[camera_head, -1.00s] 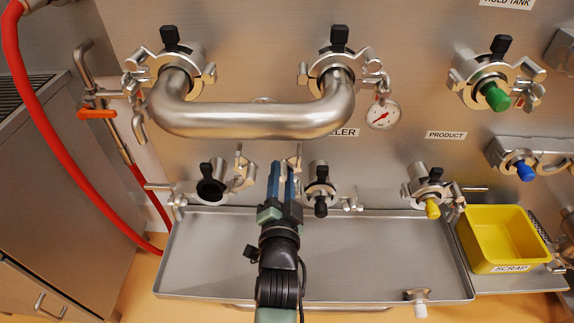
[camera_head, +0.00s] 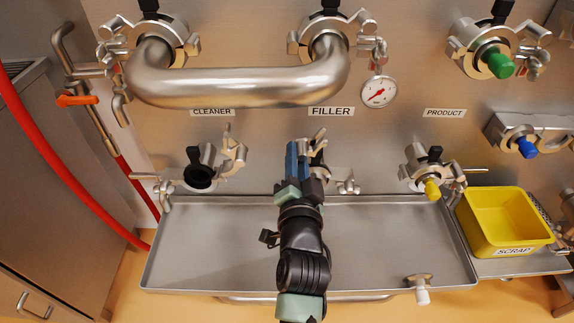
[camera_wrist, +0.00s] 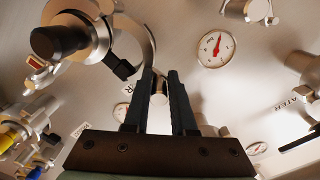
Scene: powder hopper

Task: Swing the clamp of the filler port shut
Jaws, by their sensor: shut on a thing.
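The filler port (camera_head: 319,172) sits on the steel panel below the FILLER label in the head view, partly hidden behind my gripper (camera_head: 297,150). In the wrist view the port (camera_wrist: 62,42) shows at upper left with a black plug in its mouth. The curved metal clamp half (camera_wrist: 138,42) stands out to the right of the port, swung open. Its end lies between the two dark fingers of my gripper (camera_wrist: 163,88), which are shut on it. In the head view a bit of the clamp (camera_head: 319,140) shows above my fingers.
The steel tray (camera_head: 225,260) lies below the ports. The open-clamped cleaner port (camera_head: 198,172) is to the left and the product port (camera_head: 425,170) to the right. A thick U-shaped pipe (camera_head: 235,88) runs above. A yellow scrap bin (camera_head: 508,225) stands at right.

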